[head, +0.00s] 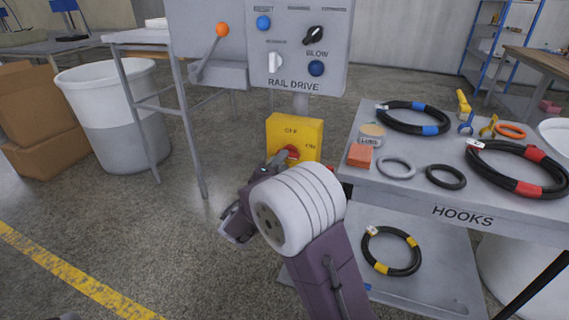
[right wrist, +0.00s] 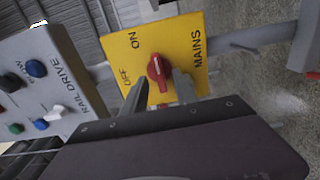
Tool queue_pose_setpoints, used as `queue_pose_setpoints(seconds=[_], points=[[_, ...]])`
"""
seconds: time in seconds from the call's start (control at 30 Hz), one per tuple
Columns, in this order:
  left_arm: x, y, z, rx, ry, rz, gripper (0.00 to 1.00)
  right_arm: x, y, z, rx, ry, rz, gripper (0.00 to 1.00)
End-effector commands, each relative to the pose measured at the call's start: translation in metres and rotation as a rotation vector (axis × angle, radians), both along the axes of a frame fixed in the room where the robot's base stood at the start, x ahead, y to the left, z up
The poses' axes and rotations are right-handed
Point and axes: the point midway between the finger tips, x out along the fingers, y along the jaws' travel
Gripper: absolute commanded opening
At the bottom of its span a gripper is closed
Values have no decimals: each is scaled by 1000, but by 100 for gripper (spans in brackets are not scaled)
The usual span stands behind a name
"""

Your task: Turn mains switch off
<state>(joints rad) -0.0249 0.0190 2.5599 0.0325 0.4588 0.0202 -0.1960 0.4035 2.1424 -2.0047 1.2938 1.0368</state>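The yellow mains switch box (head: 312,131) is on a post below the rail drive panel, marked OFF and ON. Its red knob (head: 291,152) is partly hidden by my right gripper (head: 273,160) in the head view. In the right wrist view, the yellow box (right wrist: 190,35) reads MAINS, and the red knob (right wrist: 159,70) shows just beyond and between the fingertips of my right gripper (right wrist: 160,88). The fingers are apart, and I cannot tell whether they touch the knob. The knob's exact setting is unclear. My left gripper is not recognisable in view.
The grey rail drive panel (head: 337,72) with an orange-tipped lever (head: 222,30) stands above the box. A HOOKS cart (head: 400,201) with hoses is close on the right. A table leg (head: 190,150) and white bin (head: 100,82) stand left. Floor at front left is clear.

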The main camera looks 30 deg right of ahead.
Motion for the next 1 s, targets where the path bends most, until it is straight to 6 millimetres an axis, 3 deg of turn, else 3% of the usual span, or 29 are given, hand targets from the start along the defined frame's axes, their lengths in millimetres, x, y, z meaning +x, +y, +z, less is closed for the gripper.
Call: queue_pose_setpoints(seconds=[0.13,0.43,0.57,1.0], points=[[0,0,-4,0,0,0,36,12,-14,-1,0,0,-1,35],[0,0,-4,0,0,0,36,15,-17,0,-1,1,1,35],[0,0,-4,0,0,0,36,15,-17,0,-1,1,1,1],[0,0,-5,0,0,0,36,15,-17,0,-35,42,1,0]])
